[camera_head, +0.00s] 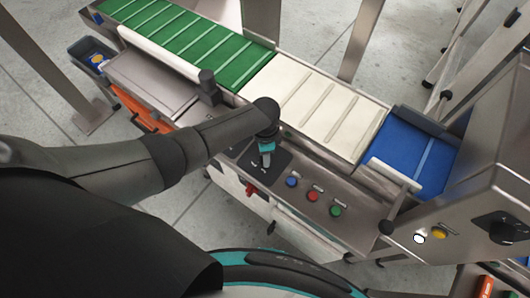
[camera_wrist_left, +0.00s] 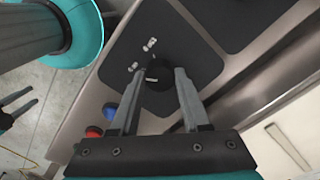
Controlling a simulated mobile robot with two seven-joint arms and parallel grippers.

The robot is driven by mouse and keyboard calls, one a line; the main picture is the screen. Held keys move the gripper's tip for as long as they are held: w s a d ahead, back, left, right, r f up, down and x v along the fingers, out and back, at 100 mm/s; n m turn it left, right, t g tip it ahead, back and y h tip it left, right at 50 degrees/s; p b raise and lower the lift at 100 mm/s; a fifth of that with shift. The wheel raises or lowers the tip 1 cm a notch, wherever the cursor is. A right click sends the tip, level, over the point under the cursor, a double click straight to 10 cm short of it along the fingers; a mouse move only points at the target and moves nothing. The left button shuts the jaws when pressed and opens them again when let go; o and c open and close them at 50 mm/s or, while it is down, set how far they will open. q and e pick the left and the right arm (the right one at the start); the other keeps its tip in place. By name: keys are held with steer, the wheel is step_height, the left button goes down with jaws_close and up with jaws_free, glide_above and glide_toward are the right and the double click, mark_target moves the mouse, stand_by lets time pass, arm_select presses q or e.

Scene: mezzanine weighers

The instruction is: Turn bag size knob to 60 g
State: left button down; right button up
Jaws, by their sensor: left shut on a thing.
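The bag size knob (camera_wrist_left: 157,94) is a round black dial on a dark panel (camera_wrist_left: 200,50). White marks stand around it, too small to read, and a light line shows on its face. My left gripper (camera_wrist_left: 158,77) is shut on the knob, with one finger on each side of it. In the head view the left gripper (camera_head: 266,158) points down onto the dark panel (camera_head: 282,163), and the knob is mostly hidden there. The setting cannot be read.
Blue (camera_head: 292,182), red (camera_head: 312,196) and green (camera_head: 336,211) buttons sit right of the panel. Behind runs a conveyor with green (camera_head: 180,35), white (camera_head: 315,105) and blue (camera_head: 410,155) sections. A cabinet with a large black knob (camera_head: 505,228) stands at the right.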

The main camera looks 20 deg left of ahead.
arm_select(q)
steer(key=shift+c, duration=1.9)
jaws_free()
step_height(320, 180, up, 15)
steer(key=p, duration=0.5)
steer(key=shift+p, duration=0.35)
steer(key=shift+r, duration=0.1)
